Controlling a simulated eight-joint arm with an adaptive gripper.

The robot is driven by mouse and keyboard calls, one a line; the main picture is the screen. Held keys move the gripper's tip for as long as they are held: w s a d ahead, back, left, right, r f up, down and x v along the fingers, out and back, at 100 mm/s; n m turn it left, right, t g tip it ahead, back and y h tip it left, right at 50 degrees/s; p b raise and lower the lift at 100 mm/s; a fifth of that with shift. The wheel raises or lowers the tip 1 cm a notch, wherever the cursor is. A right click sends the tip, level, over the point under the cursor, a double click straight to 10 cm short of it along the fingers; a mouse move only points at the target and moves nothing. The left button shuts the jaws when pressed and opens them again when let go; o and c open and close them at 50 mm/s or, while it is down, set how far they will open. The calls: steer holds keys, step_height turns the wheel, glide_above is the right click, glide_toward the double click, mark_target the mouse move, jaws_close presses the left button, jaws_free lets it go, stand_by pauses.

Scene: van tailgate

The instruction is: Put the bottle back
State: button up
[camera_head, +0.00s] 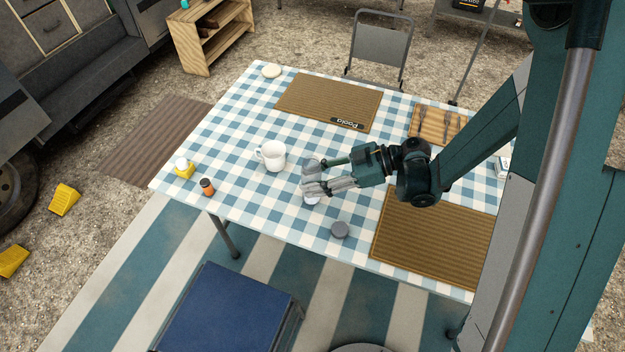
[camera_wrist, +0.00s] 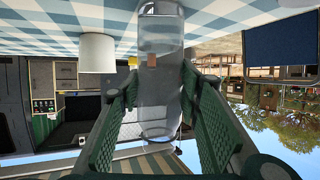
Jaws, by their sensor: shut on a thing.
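A clear, see-through bottle (camera_wrist: 158,70) with a small brownish patch stands between my fingers in the wrist view, which looks upside down. My gripper (camera_head: 318,178) is shut on it, above or at the blue-and-white checked table (camera_head: 235,215), right of the white mug (camera_head: 270,156). In the wrist view, the green ribbed fingers of my gripper (camera_wrist: 160,88) flank the bottle on both sides. In the head view the fingers hide most of the bottle. I cannot tell whether its base touches the cloth.
A dark grey round piece (camera_head: 340,229) lies near the table's front edge. Brown mats (camera_head: 330,100) lie behind and at right (camera_head: 430,245). A cutlery board (camera_head: 436,124) lies at back right.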

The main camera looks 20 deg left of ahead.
steer(key=o, duration=1)
steer(key=shift+f, duration=0.1)
steer(key=shift+o, duration=0.2)
steer(key=shift+p+v, duration=0.3)
steer(key=shift+v, duration=0.6)
steer(key=p+v, duration=0.2)
steer(key=v, duration=0.8)
steer(key=shift+r, duration=0.25)
